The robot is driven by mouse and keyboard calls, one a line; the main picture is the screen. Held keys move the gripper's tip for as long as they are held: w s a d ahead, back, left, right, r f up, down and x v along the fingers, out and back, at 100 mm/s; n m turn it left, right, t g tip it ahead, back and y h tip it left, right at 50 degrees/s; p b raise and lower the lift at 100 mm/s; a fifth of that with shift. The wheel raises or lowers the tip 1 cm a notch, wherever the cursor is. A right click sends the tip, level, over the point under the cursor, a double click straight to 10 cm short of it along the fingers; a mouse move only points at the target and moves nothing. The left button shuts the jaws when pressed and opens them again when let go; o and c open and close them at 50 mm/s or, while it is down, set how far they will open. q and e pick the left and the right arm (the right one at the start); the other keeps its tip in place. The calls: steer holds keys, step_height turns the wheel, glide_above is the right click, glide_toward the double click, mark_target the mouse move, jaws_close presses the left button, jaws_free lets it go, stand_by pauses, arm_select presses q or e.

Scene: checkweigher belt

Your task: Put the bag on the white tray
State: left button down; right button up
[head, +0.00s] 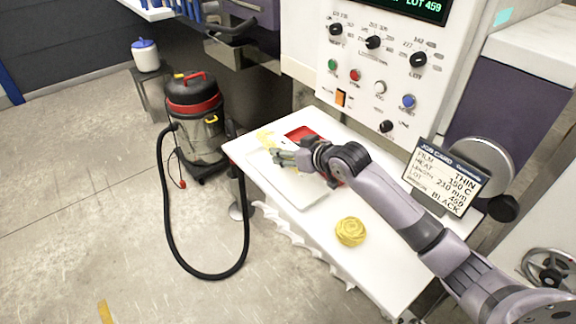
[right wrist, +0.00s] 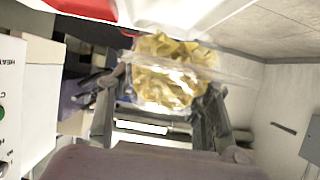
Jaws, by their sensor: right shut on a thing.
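The bag (right wrist: 172,75) is clear film with crinkled yellow pieces inside, and it sits between my right gripper's fingers in the right wrist view. In the head view a small yellow part of the bag (head: 265,137) shows beyond my right gripper (head: 278,157), which is shut on it. The white tray (head: 305,196) lies on the white table, partly under my right gripper and wrist. The bag is at or over the tray's far left end; I cannot tell whether it touches the tray. My left gripper is not in view.
A red tray (head: 302,132) lies beside the white tray, partly hidden by my arm. A yellow nest-shaped piece (head: 350,231) sits on the table (head: 385,262). A job card (head: 446,178) and a control panel (head: 375,75) stand behind. A vacuum cleaner (head: 194,120) stands on the floor.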

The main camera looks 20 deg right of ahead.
mark_target(288, 178)
steer(key=shift+f, duration=2.95)
steer(key=o, duration=1.5)
steer(key=shift+f, duration=0.15)
steer(key=shift+s, duration=0.15)
steer(key=b+v, duration=0.1)
steer(key=v, duration=1.1)
steer(key=shift+a, duration=0.1)
